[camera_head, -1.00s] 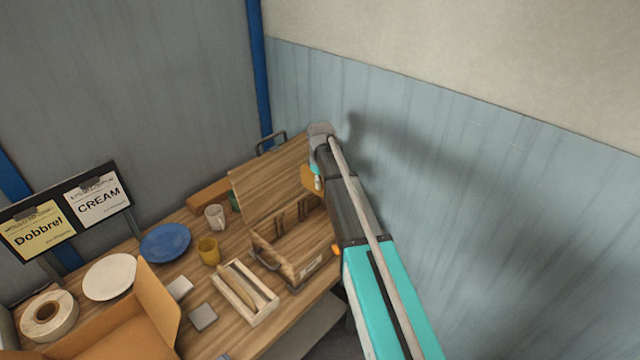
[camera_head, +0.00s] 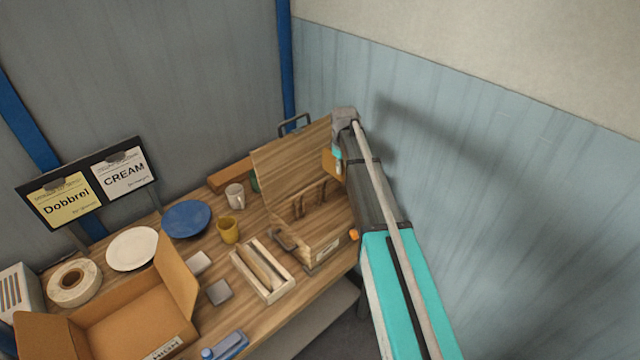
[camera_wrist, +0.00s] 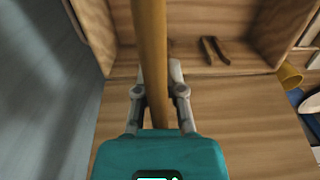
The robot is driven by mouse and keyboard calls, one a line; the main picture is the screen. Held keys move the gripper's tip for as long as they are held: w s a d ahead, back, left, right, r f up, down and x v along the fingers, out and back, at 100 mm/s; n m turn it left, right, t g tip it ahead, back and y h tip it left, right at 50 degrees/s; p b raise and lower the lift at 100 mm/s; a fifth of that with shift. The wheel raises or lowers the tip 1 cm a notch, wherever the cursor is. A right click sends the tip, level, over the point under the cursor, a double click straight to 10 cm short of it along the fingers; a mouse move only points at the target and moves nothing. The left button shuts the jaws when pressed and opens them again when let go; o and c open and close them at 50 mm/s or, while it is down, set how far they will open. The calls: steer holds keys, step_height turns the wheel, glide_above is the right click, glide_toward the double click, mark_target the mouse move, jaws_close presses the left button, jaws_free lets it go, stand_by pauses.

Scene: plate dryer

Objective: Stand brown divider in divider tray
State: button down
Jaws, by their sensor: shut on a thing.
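My gripper (camera_wrist: 158,92) is shut on the brown divider (camera_wrist: 151,45), seen nearly edge-on between the fingers in the wrist view. In the head view a small part of the brown divider (camera_head: 329,163) shows beside my arm; the rest is hidden. My gripper's fingers are hidden there. A small pale wooden tray (camera_head: 279,293), with long narrow pieces lying in it, sits near the table's front edge, left of and below my gripper in the head view. I take it as the divider tray, but cannot be sure.
A large open wooden box (camera_head: 318,252) with a tall back panel and dark curved pieces stands beside my arm. A yellow mug (camera_head: 228,231), white mug (camera_head: 235,196), blue plate (camera_head: 187,219), white plate (camera_head: 132,249) and cardboard box (camera_head: 125,310) are to the left. A wall is close on the right.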

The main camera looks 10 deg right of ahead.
steer(key=shift+f+b, duration=1.4)
steer(key=shift+f, duration=0.1)
steer(key=shift+s, duration=0.1)
